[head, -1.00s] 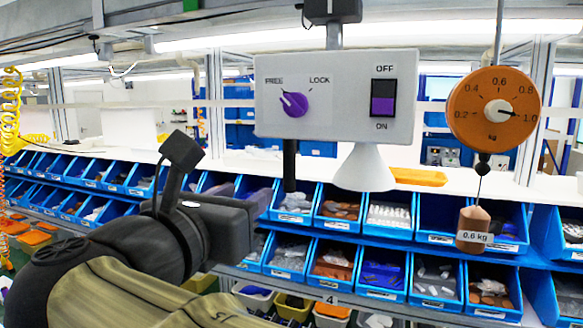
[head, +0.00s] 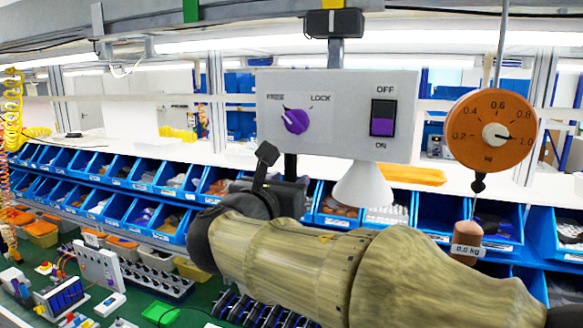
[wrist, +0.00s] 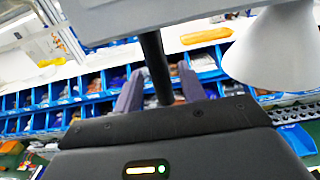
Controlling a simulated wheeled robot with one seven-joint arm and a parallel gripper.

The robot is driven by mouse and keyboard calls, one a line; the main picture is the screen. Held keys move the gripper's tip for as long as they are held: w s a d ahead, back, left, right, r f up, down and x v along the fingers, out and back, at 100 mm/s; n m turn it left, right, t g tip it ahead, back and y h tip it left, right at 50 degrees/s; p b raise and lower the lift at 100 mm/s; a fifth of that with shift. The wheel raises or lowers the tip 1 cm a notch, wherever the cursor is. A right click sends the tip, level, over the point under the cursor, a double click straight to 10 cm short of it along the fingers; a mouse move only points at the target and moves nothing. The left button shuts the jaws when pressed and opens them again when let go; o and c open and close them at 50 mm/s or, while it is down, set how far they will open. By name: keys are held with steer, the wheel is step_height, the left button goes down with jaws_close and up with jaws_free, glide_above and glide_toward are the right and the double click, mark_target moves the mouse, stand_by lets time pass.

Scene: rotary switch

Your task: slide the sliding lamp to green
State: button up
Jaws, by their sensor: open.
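The sliding lamp is a pale grey box (head: 345,85) with a white cone shade (head: 362,182) below. It hangs from a dark carriage (head: 334,23) on the overhead rail, by a yellow mark (head: 332,4). A green mark (head: 190,10) is farther left on the rail. The purple knob (head: 296,121) points to FREE. A black handle (head: 291,166) hangs under the box; the wrist view shows it too (wrist: 155,68). My gripper (wrist: 158,84) is open, its two fingers either side of the handle. In the head view my arm partly hides the gripper.
A rocker switch (head: 382,118) marked OFF and ON is on the box's right. An orange dial scale (head: 492,128) hangs to the right, with a 0.6 kg weight (head: 467,238) below it. Blue bins (head: 130,175) line the shelves behind.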

steer(key=shift+x, duration=1.1)
steer(key=shift+c, duration=0.4)
jaws_close()
steer(key=shift+a, duration=0.1)
